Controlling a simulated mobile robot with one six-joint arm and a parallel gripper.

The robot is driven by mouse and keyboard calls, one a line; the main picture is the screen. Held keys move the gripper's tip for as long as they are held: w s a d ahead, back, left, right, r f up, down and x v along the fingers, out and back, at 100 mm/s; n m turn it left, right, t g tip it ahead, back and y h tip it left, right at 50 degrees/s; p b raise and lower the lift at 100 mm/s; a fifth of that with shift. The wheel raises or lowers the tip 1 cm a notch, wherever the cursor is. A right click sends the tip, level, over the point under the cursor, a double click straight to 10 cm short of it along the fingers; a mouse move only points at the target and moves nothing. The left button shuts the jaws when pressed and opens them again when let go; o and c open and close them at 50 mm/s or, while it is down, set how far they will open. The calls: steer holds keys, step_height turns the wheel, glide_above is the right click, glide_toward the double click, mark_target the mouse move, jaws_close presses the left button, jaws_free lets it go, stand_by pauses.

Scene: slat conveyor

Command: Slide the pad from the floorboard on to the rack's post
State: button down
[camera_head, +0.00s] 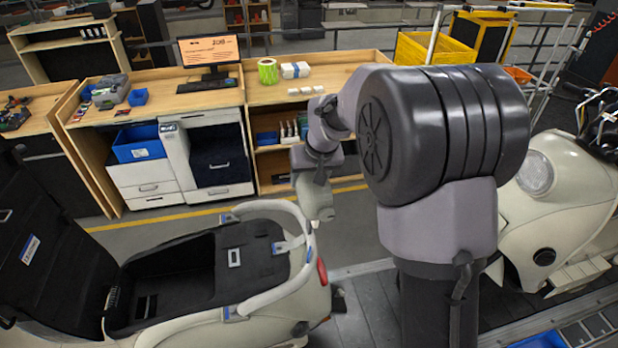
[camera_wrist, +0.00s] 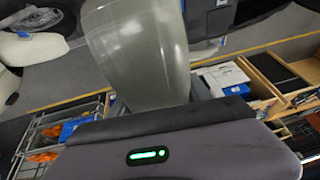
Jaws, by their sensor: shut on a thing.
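In the wrist view a pale grey-green, smooth, rounded piece, which I take for the pad (camera_wrist: 138,55), stands out from my gripper (camera_wrist: 150,112). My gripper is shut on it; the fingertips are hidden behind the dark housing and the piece. In the head view my gripper (camera_head: 314,172) is small, above the rear end of the left scooter, with a pale piece below it. A rack with pale upright posts (camera_head: 552,50) stands at the far right; which post is meant I cannot tell. The floorboard cannot be made out clearly; my arm covers much of the middle.
A cream scooter body (camera_head: 262,302) with an open dark compartment lies front left. Another scooter front (camera_head: 560,190) stands at the right. Wooden benches (camera_head: 330,82) line the back behind a yellow floor line (camera_head: 175,217). A yellow bin (camera_head: 425,48) is beyond my arm.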

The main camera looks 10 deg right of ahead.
steer(key=shift+f+b, duration=0.6)
steer(key=shift+f, duration=0.05)
steer(key=shift+a+f, duration=0.1)
steer(key=shift+f, duration=0.05)
steer(key=shift+a+f+b, duration=0.1)
steer(key=shift+f+b, duration=1.35)
steer(key=shift+b, duration=0.25)
steer(key=shift+f, duration=0.15)
step_height(320, 180, down, 3)
steer(key=b, duration=0.3)
steer(key=shift+a+r, duration=0.15)
steer(key=shift+r, duration=0.05)
steer(key=shift+c, duration=2)
jaws_free()
